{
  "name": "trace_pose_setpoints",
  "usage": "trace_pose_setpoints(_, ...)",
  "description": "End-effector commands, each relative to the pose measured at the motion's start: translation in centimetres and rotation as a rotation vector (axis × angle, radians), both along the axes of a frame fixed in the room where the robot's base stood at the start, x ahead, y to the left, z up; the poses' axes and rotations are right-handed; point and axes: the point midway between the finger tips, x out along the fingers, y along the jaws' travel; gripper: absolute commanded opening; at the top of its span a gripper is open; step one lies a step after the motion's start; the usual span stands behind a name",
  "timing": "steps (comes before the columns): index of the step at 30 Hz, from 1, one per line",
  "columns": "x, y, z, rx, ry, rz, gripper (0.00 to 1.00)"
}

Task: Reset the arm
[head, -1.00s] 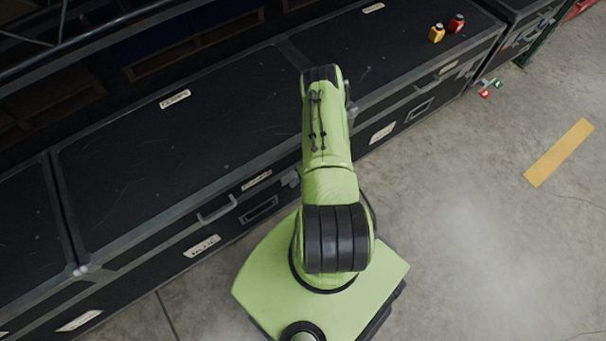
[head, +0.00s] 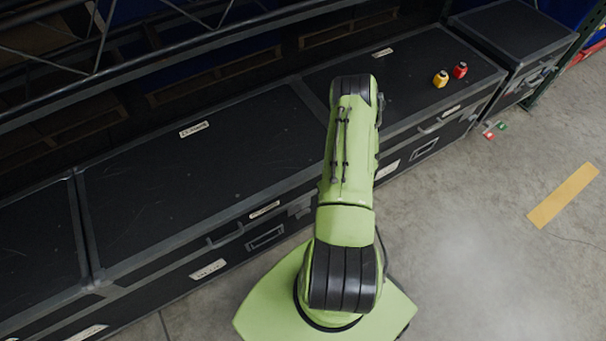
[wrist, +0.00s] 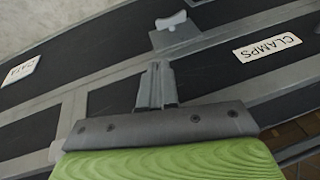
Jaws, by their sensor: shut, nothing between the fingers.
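My green arm (head: 350,150) rises from my base and reaches up over the front edge of the black cases in the head view. My gripper is hidden behind the arm there. In the wrist view my gripper (wrist: 156,82) shows as grey fingers standing close together, shut and empty. Behind the fingers lies a black case with grey metal edging. No object touches the fingers that I can see.
Long black cases (head: 210,165) run diagonally along the back. A yellow item (head: 440,79) and a red item (head: 460,70) stand on the right case top. A CLAMPS label (wrist: 268,47) shows in the wrist view.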

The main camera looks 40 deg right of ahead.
Motion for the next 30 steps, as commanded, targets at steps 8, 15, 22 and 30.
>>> trace_pose_setpoints(8, 0.1, 0.0, 0.2, -0.001, 0.000, 0.002, 0.00)
trace_pose_setpoints(15, 7.2, 1.5, 13.3, -0.039, -0.034, 0.102, 0.00)
trace_pose_setpoints(22, 10.5, 8.8, 30.2, -0.088, -0.052, 0.215, 0.00)
trace_pose_setpoints(30, 5.1, 18.7, 45.7, -0.164, -0.089, 0.291, 0.00)
